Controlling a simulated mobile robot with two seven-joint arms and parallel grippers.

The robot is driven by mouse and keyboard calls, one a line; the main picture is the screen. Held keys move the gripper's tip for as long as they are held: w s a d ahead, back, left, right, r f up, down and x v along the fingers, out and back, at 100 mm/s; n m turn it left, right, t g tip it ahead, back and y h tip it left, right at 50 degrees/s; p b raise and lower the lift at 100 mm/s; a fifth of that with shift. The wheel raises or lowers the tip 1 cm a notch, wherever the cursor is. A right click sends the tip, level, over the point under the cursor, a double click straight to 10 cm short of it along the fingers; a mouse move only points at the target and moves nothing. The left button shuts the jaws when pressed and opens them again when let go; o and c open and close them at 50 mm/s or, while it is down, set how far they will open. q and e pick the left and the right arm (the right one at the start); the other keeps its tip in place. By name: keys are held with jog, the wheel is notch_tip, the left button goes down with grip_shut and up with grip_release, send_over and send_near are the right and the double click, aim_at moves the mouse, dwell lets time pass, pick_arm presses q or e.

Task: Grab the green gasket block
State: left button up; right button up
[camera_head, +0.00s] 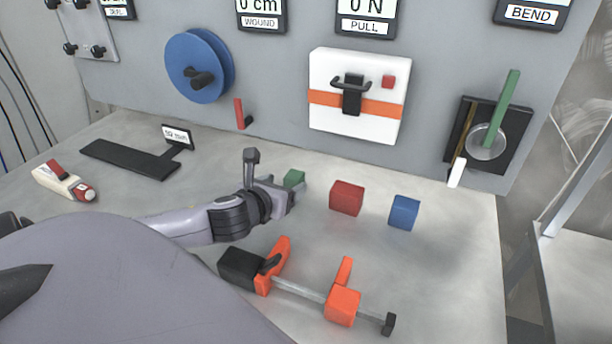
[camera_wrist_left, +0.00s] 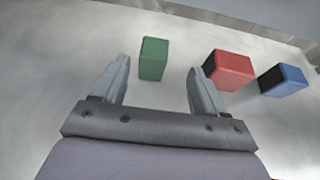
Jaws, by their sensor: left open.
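The green gasket block (camera_head: 293,178) sits on the grey bench, partly hidden behind my left gripper (camera_head: 288,197) in the head view. In the left wrist view the green block (camera_wrist_left: 153,58) stands just beyond the fingertips, nearer the left finger, with clear surface around it. My left gripper (camera_wrist_left: 157,75) is open and empty, its fingers pointing toward the block. My right gripper is not in either view.
A red block (camera_head: 346,198) and a blue block (camera_head: 404,212) sit right of the green one. An orange clamp (camera_head: 342,305) lies in front. A black scale (camera_head: 130,158) and a white-red tool (camera_head: 63,181) lie left. The panel wall (camera_head: 270,80) rises behind.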

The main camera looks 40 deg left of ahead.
aim_at(293, 176)
pick_arm(q)
jog(key=shift+a+x, duration=0.2)
jog(key=shift+x, duration=1.3)
jog(key=shift+a+x, duration=0.2)
jog(key=shift+x, duration=1.25)
jog(key=shift+w+a+f, duration=0.1)
jog(key=shift+w, duration=0.3)
jog(key=c, duration=1.1)
jog(key=shift+r, duration=0.55)
jog(key=shift+s+r, duration=0.2)
jog(key=shift+r, duration=0.4)
jog(key=shift+s+r, duration=0.2)
jog(key=shift+r, duration=0.35)
jog(key=s+d, duration=0.1)
jog(key=s, duration=0.4)
jog(key=s+d, duration=0.2)
jog(key=s, duration=0.4)
jog(key=s+d, duration=0.2)
jog(key=s, duration=0.3)
jog(key=shift+s+d+r, duration=0.1)
jog(key=shift+s+d, duration=0.05)
jog(key=shift+s, duration=0.05)
